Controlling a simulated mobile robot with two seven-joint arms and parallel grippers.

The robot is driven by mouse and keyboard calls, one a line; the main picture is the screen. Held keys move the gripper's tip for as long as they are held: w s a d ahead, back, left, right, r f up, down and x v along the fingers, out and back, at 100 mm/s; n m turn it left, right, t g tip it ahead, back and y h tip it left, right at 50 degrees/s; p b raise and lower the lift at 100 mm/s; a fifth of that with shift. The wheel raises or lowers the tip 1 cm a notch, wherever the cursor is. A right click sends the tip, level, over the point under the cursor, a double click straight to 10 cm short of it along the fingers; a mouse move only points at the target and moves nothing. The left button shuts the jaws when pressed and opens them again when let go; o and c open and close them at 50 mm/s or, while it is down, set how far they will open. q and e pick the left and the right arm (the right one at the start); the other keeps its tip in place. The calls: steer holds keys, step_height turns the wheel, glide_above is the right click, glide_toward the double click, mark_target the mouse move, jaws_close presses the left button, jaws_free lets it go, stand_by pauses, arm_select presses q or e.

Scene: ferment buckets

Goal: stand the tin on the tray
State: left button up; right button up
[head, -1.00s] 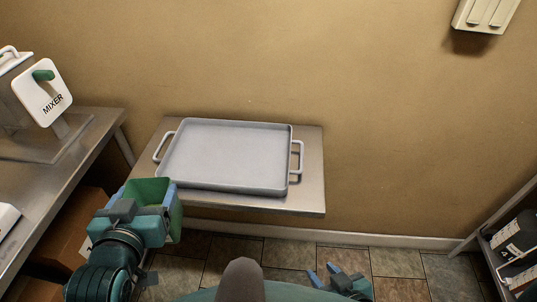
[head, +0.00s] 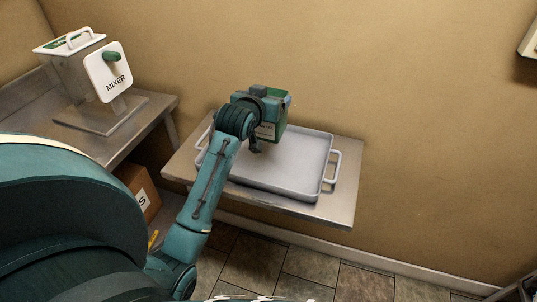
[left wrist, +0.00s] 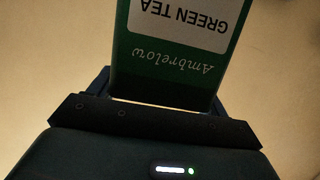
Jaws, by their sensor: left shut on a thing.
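The grey tray (head: 297,166) with two side handles lies flat on a small metal wall table. My left gripper (head: 275,108) is above the tray's back left part in the head view. In the left wrist view the tin (left wrist: 165,85) shows a white label reading "GREEN TEA" and the name "Ambrelow", upside down in the picture. I cannot tell whether the tin touches the tray. My right gripper is not in view.
The metal wall table (head: 340,205) has a narrow free rim around the tray. A steel counter with a white mixer (head: 108,72) stands at the left. A cardboard box (head: 140,190) is under the counter. The tan wall rises directly behind the tray.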

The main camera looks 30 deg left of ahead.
mark_target(267, 126)
arm_select(q)
steer(key=f, duration=0.4)
steer(key=shift+w+a+f, duration=0.25)
steer(key=shift+a+f, duration=0.15)
steer(key=shift+f, duration=2.3)
steer(key=shift+f, duration=0.1)
steer(key=o, duration=1.5)
steer(key=v, duration=1.1)
steer(key=s+d+f+m+g+h, duration=0.3)
steer(key=s+d+f+m+h, duration=0.2)
steer(key=s+d+f, duration=1.2)
steer(key=shift+s+d+f+g+h, duration=0.25)
steer(key=shift+d+f+g+h, duration=0.15)
steer(key=shift+d+f+h, duration=0.35)
